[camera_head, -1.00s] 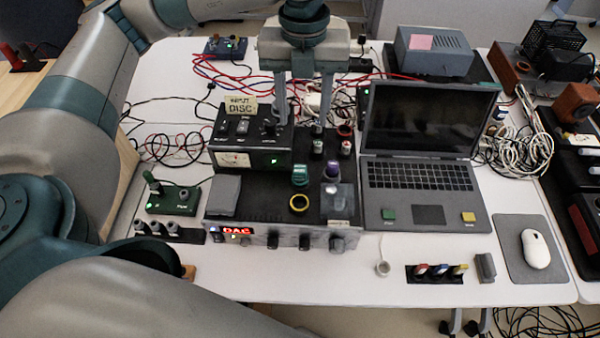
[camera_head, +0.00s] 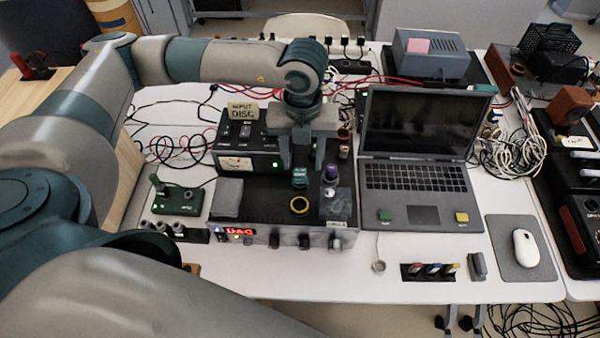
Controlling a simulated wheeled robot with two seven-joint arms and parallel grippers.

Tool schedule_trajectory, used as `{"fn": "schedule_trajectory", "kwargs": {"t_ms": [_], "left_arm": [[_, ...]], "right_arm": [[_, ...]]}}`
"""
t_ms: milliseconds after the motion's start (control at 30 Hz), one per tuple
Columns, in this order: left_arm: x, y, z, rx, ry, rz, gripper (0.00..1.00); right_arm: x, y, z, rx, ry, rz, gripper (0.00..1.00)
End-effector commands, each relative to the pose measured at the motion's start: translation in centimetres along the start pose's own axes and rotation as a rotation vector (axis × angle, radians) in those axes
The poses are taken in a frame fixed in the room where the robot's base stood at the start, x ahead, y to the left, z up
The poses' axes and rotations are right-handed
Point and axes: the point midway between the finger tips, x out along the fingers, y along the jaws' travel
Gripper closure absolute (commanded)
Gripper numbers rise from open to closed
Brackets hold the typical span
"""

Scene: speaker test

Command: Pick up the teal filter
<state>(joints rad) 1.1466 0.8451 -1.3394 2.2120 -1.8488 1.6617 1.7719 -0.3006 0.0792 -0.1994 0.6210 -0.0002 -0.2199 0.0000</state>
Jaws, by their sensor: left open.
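The teal filter (camera_head: 300,177) is a small teal cylinder standing on the black top of the grey DAC unit (camera_head: 262,238). Nothing shows between the fingers. I cannot tell whether they touch the filter. My right gripper is not in view.
A black box with an "INPUT DISC" sign (camera_head: 242,110) stands left of my gripper. An open laptop (camera_head: 415,190) stands to the right. A green switch box (camera_head: 178,199) is at left. Cables lie behind. The white table (camera_head: 330,272) is mostly clear in front.

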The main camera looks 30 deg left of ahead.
Motion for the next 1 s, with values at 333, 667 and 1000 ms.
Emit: {"fn": "schedule_trajectory", "kwargs": {"t_ms": [333,667,1000], "left_arm": [[0.1,0.0,0.0,0.0,0.0,0.0,0.55],[2.3,0.5,0.5,-0.002,0.002,0.003,0.55],[5.2,0.6,0.7,0.0,0.0,0.001,0.55]], "right_arm": [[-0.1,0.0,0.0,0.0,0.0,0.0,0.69],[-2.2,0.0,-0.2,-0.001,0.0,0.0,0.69],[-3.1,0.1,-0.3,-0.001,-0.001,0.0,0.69]]}}
